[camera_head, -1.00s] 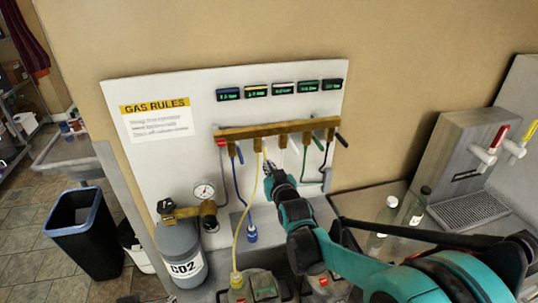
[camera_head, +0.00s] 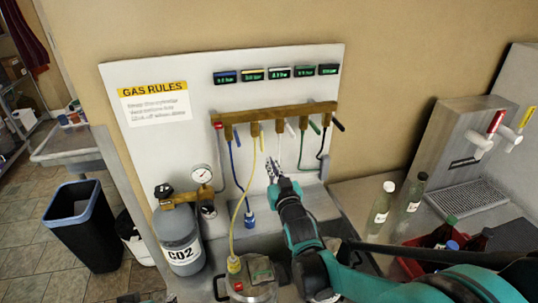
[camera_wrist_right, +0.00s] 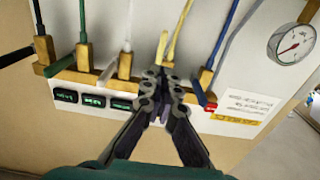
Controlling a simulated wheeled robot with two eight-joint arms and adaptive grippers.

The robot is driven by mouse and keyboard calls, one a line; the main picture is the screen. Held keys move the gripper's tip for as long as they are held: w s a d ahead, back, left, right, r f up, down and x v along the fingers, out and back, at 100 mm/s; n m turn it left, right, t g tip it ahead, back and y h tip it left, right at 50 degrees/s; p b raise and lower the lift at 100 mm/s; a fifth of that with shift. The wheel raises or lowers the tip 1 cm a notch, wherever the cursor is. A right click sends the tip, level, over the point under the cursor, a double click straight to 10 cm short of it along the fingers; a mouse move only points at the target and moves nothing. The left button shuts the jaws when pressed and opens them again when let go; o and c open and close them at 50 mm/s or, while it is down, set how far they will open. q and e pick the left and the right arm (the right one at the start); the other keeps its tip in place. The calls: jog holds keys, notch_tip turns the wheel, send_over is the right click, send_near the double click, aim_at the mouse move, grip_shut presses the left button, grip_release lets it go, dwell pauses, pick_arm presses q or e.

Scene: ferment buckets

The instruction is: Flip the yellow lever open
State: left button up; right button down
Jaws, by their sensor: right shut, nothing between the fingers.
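The yellow lever (camera_head: 262,142) is on the yellow-hose valve of the brass manifold (camera_head: 275,116). In the wrist view the lever (camera_wrist_right: 162,47) looks pale and points along the yellow hose (camera_wrist_right: 182,28), not out to the side like its neighbours. My right gripper (camera_head: 271,168) is shut and empty, just below the manifold, right of the yellow hose. In the wrist view its fingertips (camera_wrist_right: 163,77) overlap the yellow valve's brass body; I cannot tell whether they touch it. My left gripper is out of view.
The white lever (camera_wrist_right: 106,74) and blue lever (camera_wrist_right: 198,92) flank the yellow valve closely. A CO2 cylinder (camera_head: 178,240) with a gauge (camera_head: 201,174) stands left. Bottles (camera_head: 381,204) and beer taps (camera_head: 489,134) are right. A black bin (camera_head: 84,226) stands on the floor.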

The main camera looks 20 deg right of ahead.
jog(key=s, duration=0.5)
jog(key=shift+s+f+p, duration=0.2)
jog(key=shift+f+p, duration=0.05)
jog(key=shift+p, duration=0.05)
jog(key=shift+s, duration=0.1)
